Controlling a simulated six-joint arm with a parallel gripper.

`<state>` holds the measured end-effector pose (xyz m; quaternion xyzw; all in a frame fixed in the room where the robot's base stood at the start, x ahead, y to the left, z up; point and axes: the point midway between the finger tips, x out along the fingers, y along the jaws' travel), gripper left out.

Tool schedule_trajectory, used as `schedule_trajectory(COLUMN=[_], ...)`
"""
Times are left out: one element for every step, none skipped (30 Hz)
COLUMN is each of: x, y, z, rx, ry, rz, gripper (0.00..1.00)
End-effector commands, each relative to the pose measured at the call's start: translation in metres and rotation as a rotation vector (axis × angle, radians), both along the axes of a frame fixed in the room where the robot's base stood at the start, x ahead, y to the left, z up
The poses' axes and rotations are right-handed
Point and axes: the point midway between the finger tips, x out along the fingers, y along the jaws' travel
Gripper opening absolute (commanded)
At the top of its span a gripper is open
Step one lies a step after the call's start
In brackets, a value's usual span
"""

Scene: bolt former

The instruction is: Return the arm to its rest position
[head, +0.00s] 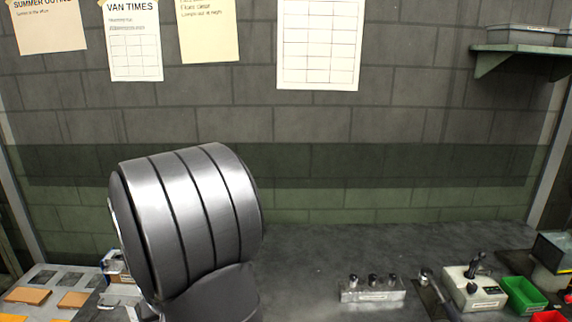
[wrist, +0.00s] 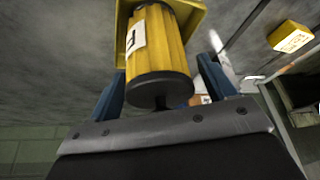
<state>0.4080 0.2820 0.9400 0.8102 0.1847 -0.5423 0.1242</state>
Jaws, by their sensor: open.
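My gripper (wrist: 162,68) shows in the wrist view as two blue fingers, standing apart. A yellow cylinder (wrist: 158,40) with a black end cap and a white label appears between and beyond the fingers. Gaps show on both sides of it, and I cannot tell whether any part touches a finger. In the head view my large grey arm joint fills the left centre, above the bench, and hides what is behind it. My gripper is outside the head view.
On the bench (head: 310,258), a metal block (head: 372,293) holds several pins. A joystick box (head: 474,290), a green bin (head: 523,294) and a red bin (head: 549,316) stand at right. A tray with tan pieces (head: 28,296) lies at left. The bench centre looks clear.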

Motion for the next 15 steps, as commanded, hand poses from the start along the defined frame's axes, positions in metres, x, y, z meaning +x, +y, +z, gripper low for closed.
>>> schedule_trajectory(x=[0.0003, 0.0003, 0.0002, 0.0002, 0.0002, 0.0002, 0.0002, 0.0001, 0.0001, -0.0001, -0.0003, -0.0006, -0.0011, -0.0017, -0.0029], y=[0.0004, 0.0004, 0.0003, 0.0003, 0.0003, 0.0003, 0.0003, 0.0003, 0.0003, 0.0002, 0.0002, 0.0, -0.0001, -0.0004, -0.0009], z=[0.0019, 0.0021, 0.0022, 0.0022, 0.0022, 0.0022, 0.0022, 0.0023, 0.0025, 0.0028, 0.0035, 0.005, 0.0066, 0.0086, 0.0117], rx=[0.002, 0.002, 0.002, 0.002, 0.002, 0.002, 0.002, 0.002, 0.002, 0.002, 0.002, 0.002, 0.003, 0.003, 0.003], ry=[-0.001, -0.001, -0.001, -0.001, -0.001, -0.001, -0.001, -0.001, -0.001, -0.001, -0.001, -0.002, -0.003, -0.003, -0.003], rz=[0.0, 0.0, 0.0, 0.0, 0.0, 0.0, 0.0, 0.0, 0.0, 0.0, 0.0, 0.0, 0.0, 0.0, -0.001], gripper=[0.76, 0.76, 0.76, 0.76, 0.76, 0.76, 0.76, 0.76, 0.76, 0.76, 0.76, 0.76, 0.76, 0.76, 0.76])
